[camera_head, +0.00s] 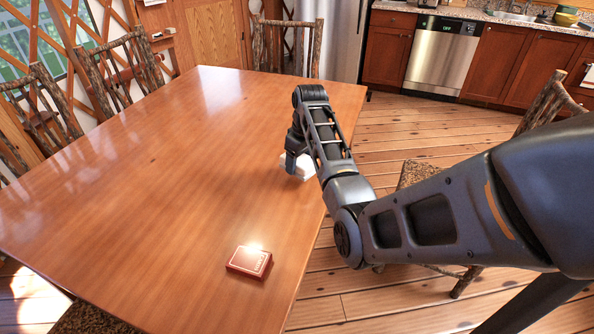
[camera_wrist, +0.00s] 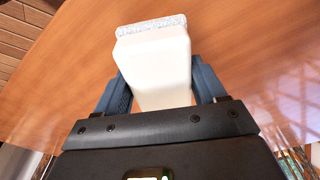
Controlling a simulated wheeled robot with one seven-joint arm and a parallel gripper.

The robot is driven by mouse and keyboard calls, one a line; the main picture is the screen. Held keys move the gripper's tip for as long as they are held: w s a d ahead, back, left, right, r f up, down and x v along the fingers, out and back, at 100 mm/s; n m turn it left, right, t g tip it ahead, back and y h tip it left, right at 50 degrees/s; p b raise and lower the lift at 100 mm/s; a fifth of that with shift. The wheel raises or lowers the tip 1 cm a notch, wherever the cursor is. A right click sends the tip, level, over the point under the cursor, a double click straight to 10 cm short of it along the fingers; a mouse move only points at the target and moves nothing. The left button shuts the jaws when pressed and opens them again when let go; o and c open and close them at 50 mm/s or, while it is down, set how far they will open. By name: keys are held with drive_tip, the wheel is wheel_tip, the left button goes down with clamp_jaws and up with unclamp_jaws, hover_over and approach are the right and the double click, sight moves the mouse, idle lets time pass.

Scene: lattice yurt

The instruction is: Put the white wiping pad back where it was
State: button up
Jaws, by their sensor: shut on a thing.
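The white wiping pad (camera_wrist: 154,62) is between the fingers of my gripper (camera_wrist: 158,88), which is shut on it, in the wrist view. The pad has a smooth white body and a speckled grey-white strip along its far end. In the head view, part of the white pad (camera_head: 301,165) shows behind my arm, near the right edge of the wooden table (camera_head: 150,170). My gripper (camera_head: 292,160) is partly hidden there by my own arm. I cannot tell whether the pad touches the tabletop.
A small red box (camera_head: 249,262) lies on the table, nearer the front. The rest of the tabletop is clear. Rustic wooden chairs stand around the table, one (camera_head: 420,175) at its right side partly behind my arm. A dishwasher (camera_head: 441,55) and cabinets stand at the back right.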

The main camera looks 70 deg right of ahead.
sight(297, 173)
drive_tip(key=shift+w+a+f, duration=0.25)
drive_tip(key=shift+f, duration=2)
drive_tip(key=shift+f, duration=0.15)
drive_tip(key=o, duration=1)
drive_tip(key=r, duration=0.4)
drive_tip(key=s+r, duration=0.1)
drive_tip(key=r, duration=0.7)
drive_tip(key=shift+s+a+r, duration=0.1)
drive_tip(key=shift+s+a, duration=0.15)
drive_tip(key=shift+s, duration=0.1)
